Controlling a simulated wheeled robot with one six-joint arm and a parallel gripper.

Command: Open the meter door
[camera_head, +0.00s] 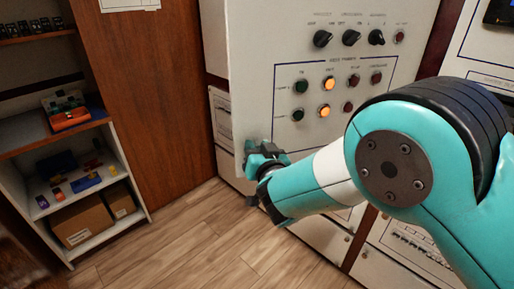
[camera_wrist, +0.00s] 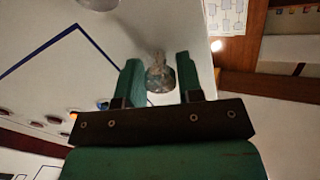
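The meter door (camera_head: 275,60) is a pale grey panel with dark knobs and several orange, red and green lamps. Its left edge seems to stand out in front of the cabinet behind it, so it looks ajar. My gripper (camera_head: 258,150) is at the lower left edge of the door. In the wrist view a rounded, glassy-metallic door knob (camera_wrist: 160,76) sits between the two green fingers of my gripper (camera_wrist: 161,84). In the head view my gripper hides the knob.
A shelf unit (camera_head: 85,190) with boxes and an orange device stands at the left beside a brown wooden panel (camera_head: 150,110). More cabinet fronts (camera_head: 410,245) lie at the right, partly behind my arm. The wooden floor (camera_head: 190,245) in front is clear.

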